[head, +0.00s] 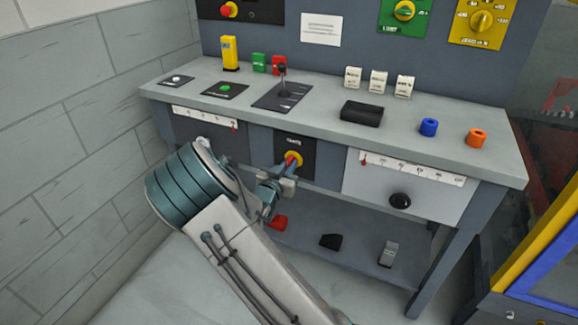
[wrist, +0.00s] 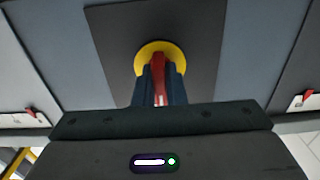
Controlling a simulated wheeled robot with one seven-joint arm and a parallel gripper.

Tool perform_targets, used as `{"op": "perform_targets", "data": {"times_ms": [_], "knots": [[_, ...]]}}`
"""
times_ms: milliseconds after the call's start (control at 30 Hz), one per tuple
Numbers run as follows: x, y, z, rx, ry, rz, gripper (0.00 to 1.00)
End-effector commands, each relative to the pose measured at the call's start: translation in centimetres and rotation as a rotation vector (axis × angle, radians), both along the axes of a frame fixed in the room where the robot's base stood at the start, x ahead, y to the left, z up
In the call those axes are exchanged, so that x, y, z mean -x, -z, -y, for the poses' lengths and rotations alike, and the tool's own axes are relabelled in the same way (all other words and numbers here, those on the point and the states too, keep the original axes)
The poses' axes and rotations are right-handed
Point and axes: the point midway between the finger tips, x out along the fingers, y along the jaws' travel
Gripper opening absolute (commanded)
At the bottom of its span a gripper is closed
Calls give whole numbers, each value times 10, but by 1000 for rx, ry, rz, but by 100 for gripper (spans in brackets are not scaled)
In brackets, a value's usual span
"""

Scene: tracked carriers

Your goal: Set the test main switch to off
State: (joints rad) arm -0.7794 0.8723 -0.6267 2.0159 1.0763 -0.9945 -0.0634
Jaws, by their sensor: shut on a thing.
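The main switch is a red handle (head: 291,159) on a yellow disc (head: 298,156), set in a dark plate (head: 308,148) on the front of the bench. A small label above it is too small to read surely. In the wrist view the red handle (wrist: 161,66) stands in front of the yellow disc (wrist: 143,53), roughly upright in the picture, with a white mark low on it. My gripper (head: 287,170) is shut on the handle, one dark finger on each side. The fingers (wrist: 160,88) hide the handle's sides.
The bench top (head: 215,75) carries a black lever (head: 283,85), a black block (head: 361,114), a blue ring (head: 429,127) and an orange ring (head: 477,138). Drawer fronts with slider scales flank the switch; the right one (head: 365,195) has a black knob (head: 400,200). A shelf (head: 310,220) lies below.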

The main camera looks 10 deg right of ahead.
Motion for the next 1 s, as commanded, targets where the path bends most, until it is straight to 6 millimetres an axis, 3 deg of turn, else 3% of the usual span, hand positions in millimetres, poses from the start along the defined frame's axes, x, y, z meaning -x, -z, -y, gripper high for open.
{"op": "perform_targets", "data": {"times_ms": [33,67,100,133,400,567,1000], "knots": [[1,2,0,-1,0,-3,0],[1,2,0,-1,0,-3,19],[1,2,0,-1,0,-3,30],[1,1,0,-1,0,-3,33],[1,0,0,-1,1,-1,33],[11,0,-9,-1,-1,0,33],[88,0,-64,-1,-3,-3,33]]}}
